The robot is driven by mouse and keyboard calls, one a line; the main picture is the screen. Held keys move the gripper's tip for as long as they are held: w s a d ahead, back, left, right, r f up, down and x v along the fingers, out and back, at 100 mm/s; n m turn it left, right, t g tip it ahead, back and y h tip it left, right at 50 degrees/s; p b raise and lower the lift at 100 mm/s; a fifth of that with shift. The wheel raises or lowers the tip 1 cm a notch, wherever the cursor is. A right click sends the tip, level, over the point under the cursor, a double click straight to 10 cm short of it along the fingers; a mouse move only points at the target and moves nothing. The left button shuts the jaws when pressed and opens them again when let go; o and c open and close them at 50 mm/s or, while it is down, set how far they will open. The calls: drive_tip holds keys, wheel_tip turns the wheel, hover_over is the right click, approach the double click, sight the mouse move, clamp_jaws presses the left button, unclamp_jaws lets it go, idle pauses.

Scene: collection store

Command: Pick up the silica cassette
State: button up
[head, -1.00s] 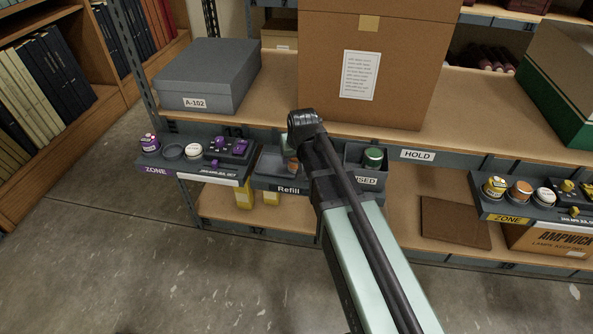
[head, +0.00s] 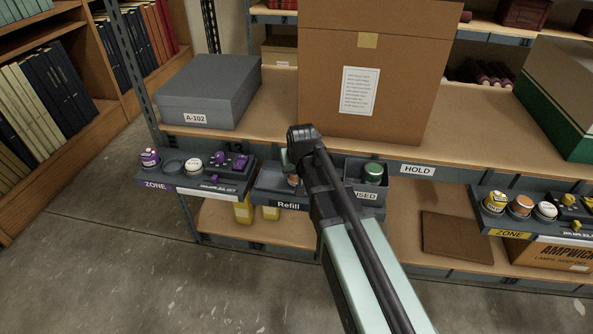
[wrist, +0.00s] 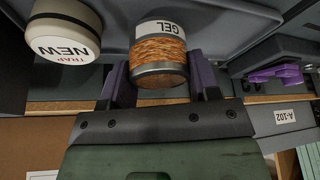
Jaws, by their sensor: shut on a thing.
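The silica cassette (wrist: 158,52) is a short cylinder with orange beads behind its clear wall, a dark grey band and a white end marked GEL, upside down in the wrist view. My gripper (wrist: 160,82) has its two purple fingers on either side of it and is shut on it. In the head view my arm covers most of the gripper. A small orange-brown part of the cassette (head: 293,181) shows there at the Refill tray (head: 265,197). I cannot tell whether it still touches the tray.
A white NEW TRAP jar (wrist: 64,35) stands close beside the cassette. The USED bin (head: 368,196) holds a green-topped jar (head: 373,173). A tray with purple parts (head: 200,186) is to the left. The shelf board with a large carton (head: 400,80) lies behind and above.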

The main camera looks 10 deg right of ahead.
wheel_tip(320, 180, up, 19)
drive_tip(key=p, duration=1.8)
